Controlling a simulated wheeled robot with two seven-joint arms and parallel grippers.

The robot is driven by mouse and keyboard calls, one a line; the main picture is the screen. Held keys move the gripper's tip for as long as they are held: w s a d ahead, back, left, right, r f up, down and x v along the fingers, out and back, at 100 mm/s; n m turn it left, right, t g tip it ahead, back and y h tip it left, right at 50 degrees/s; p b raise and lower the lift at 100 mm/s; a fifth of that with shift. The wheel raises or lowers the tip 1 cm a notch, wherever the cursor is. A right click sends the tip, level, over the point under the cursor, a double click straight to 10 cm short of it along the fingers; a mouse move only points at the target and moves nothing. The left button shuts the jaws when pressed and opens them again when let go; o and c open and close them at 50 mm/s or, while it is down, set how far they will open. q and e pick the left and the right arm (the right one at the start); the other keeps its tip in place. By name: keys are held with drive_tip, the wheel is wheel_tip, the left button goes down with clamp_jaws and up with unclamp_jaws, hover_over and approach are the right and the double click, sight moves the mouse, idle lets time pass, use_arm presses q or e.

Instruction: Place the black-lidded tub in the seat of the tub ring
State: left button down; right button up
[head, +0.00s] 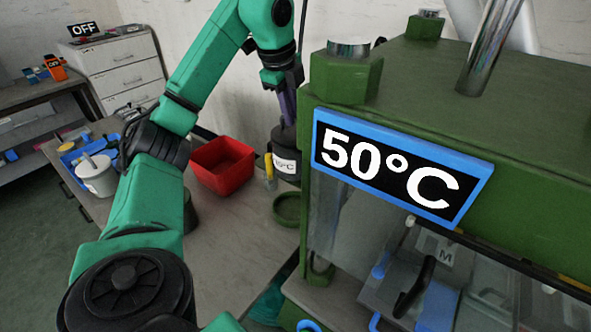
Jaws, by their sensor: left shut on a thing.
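The black-lidded tub (284,141) is dark, with a white label ending in "°C" on its front. It looks upright and hangs from my left gripper (287,118), which is shut on its top. The fingertips are hard to make out against the dark lid. The tub ring (288,208) is a low, round green ring on the bench, just below the tub in the picture and nearer to me. The tub appears apart from the ring; its height above the bench is hard to judge. My right gripper is not in view.
A large green machine (400,110) with a blue-framed "50°C" display (398,170) stands close on the right. A red bin (222,166) is left of the tub, with a small yellow item (269,172) between. A white pot (97,176) is further left.

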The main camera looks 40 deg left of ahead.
sight(283, 140)
use_arm(q)
wheel_tip(283, 140, down, 7)
drive_tip(key=b, duration=0.3)
drive_tip(key=shift+r, duration=0.2)
wheel_tip(283, 140, down, 10)
drive_tip(key=shift+r+b, duration=0.15)
drive_tip(key=shift+b, duration=0.55)
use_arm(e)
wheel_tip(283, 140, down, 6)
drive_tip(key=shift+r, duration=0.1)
use_arm(q)
drive_tip(key=c, duration=0.9)
unclamp_jaws()
drive_tip(key=p+v, duration=0.2)
drive_tip(key=v, duration=1)
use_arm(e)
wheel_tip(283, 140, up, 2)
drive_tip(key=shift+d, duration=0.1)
